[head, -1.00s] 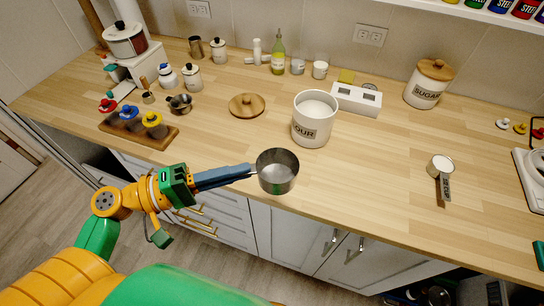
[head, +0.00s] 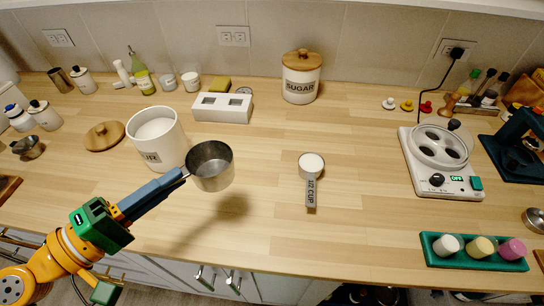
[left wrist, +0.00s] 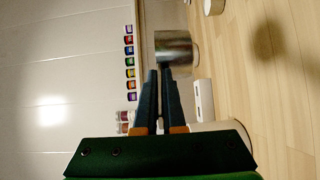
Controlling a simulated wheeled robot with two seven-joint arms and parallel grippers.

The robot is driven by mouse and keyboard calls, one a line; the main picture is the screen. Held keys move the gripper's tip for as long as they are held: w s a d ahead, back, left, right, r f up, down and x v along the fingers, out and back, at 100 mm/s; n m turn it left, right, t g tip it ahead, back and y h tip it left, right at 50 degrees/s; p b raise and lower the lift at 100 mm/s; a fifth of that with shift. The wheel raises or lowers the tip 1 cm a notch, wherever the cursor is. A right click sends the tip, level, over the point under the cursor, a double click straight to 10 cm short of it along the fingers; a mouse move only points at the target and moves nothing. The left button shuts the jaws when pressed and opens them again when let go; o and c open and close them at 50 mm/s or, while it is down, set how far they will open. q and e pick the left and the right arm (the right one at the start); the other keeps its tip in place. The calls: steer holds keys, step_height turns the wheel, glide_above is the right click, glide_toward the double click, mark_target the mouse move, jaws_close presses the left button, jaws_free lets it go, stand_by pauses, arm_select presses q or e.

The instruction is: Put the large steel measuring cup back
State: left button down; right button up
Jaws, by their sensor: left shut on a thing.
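The large steel measuring cup (head: 211,168) is in the air above the counter, right of the flour canister, with its shadow on the wood below. My left gripper (head: 184,174) is shut on its handle. In the left wrist view the cup (left wrist: 174,45) shows just beyond my left fingertips (left wrist: 162,70). A smaller cup marked 1/2 CUP (head: 311,165) lies on the counter to the right, with something white in it. My right gripper is not in view.
The open flour canister (head: 170,153) stands close behind the held cup, its wooden lid (head: 104,136) lying to the left.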

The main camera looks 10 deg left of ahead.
arm_select(q)
steer(key=shift+w+a+f, duration=0.25)
steer(key=shift+w+f, duration=0.05)
steer(key=shift+w, duration=0.2)
steer(key=shift+w+a+f, duration=0.2)
steer(key=shift+w+f, duration=0.05)
steer(key=shift+w, duration=0.25)
steer(key=w+f, duration=0.3)
steer(key=w+d+f, duration=0.1)
steer(key=w+f, duration=0.2)
steer(key=w, duration=0.1)
steer(key=w+f, duration=0.2)
steer(key=w, duration=0.2)
steer(key=shift+w+d+f, duration=0.15)
steer(key=shift+d+f, duration=0.15)
steer(key=shift+f, duration=0.1)
step_height(320, 180, down, 3)
steer(key=shift+r, duration=0.15)
steer(key=shift+f, duration=0.25)
steer(key=shift+f+b, duration=0.1)
steer(key=shift+b, duration=0.25)
steer(key=c, duration=1)
jaws_free()
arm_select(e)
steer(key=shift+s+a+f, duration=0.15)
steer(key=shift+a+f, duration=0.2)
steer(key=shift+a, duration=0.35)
